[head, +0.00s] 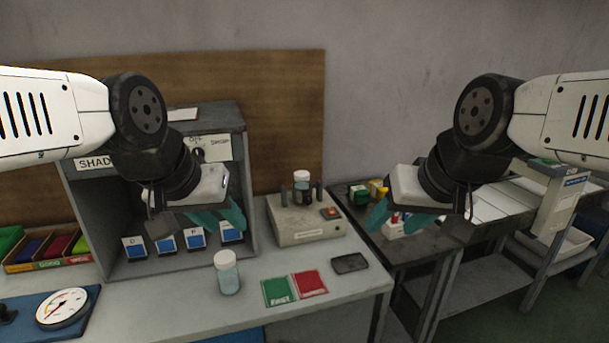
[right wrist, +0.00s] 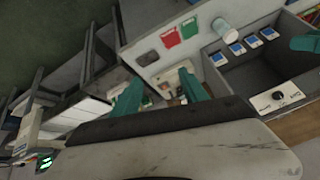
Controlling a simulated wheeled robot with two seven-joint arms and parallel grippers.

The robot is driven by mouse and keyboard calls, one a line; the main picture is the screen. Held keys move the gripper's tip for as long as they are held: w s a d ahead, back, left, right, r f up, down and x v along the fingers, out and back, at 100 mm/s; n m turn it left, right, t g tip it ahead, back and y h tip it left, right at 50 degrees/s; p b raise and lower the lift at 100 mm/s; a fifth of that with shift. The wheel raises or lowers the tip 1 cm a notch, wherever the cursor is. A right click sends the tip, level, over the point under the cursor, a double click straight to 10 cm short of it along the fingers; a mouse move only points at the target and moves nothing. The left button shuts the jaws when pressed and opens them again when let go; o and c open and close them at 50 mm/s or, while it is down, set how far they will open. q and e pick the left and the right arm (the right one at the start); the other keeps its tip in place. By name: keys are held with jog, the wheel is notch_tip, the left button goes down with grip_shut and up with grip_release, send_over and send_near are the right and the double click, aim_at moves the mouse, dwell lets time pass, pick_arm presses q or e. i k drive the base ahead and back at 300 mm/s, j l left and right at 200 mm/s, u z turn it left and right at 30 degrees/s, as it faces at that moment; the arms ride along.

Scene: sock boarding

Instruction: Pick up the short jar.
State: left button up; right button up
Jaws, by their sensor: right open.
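A jar with a white lid and pale blue contents (head: 228,274) stands upright on the grey table, and it also shows in the right wrist view (right wrist: 226,30). A second white-lidded jar (head: 302,181) sits among dark posts on a beige device. I cannot tell for certain which is the short one. My left gripper (head: 220,217) hangs with teal fingers apart, empty, in front of the shelf box, above and behind the front jar. My right gripper (head: 398,219) is open and empty, above the dark side bench; its fingers show in the right wrist view (right wrist: 162,92).
The beige device (head: 300,231) stands behind green and red cards (head: 296,288) and a dark flat pad (head: 349,263). The grey shelf box (head: 75,195) holds several blue-white blocks. A dial gauge (head: 62,308) lies at left. Small containers crowd the side bench (head: 408,250).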

aim_at(297, 184)
jog(key=i+l+u, duration=0.15)
jog(key=u, duration=0.2)
jog(key=i+l+u, duration=0.15)
jog(key=l+u, duration=0.25)
jog(key=i+l+u, duration=0.1)
jog(key=l+u, duration=0.6)
